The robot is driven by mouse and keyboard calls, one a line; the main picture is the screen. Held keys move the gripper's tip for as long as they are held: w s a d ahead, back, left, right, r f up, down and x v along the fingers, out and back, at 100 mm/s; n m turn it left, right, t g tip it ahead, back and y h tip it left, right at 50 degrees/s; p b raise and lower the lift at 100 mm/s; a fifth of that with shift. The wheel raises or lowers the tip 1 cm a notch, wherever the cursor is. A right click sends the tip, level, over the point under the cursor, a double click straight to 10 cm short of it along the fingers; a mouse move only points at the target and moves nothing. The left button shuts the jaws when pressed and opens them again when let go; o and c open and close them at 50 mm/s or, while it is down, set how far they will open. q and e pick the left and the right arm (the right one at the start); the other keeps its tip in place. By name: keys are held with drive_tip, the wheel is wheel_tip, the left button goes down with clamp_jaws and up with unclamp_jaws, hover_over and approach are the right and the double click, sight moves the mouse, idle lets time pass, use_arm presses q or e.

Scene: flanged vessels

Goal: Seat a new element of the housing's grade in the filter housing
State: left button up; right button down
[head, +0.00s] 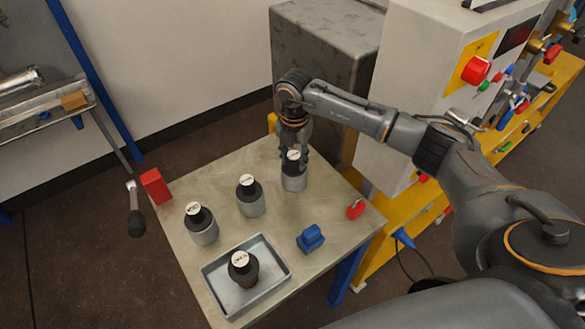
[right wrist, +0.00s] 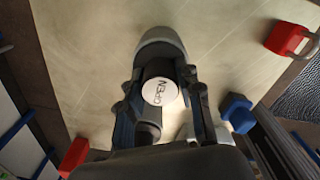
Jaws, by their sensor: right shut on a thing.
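My right gripper (head: 293,150) is shut on the black top of a grey-bodied vessel (head: 294,182) near the table's back edge. In the right wrist view its fingers (right wrist: 160,100) lie on both sides of the black top, and its white disc (right wrist: 160,91) reads OPEN. The vessel looks upright; I cannot tell whether it touches the table. Two similar grey vessels with black tops and white discs stand to the left, a middle one (head: 250,203) and a left one (head: 204,231). A dark piece with a white disc (head: 243,272) stands in a grey tray (head: 219,301). My left gripper is out of view.
A red block (head: 155,186) stands at the table's left edge. A blue block (head: 311,238) and a red padlock (head: 355,209) are at the right. A white cabinet with a red knob (head: 475,70) stands behind right. The table (head: 200,172) is bare between the things.

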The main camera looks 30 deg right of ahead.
drive_tip(key=shift+s+f, duration=0.15)
drive_tip(key=shift+f, duration=0.05)
drive_tip(key=shift+r+p, duration=0.7)
drive_tip(key=shift+r, duration=0.1)
drive_tip(key=shift+w+r+p, duration=0.2)
drive_tip(key=shift+r+p, duration=2.65)
drive_tip(key=shift+r, duration=1.4)
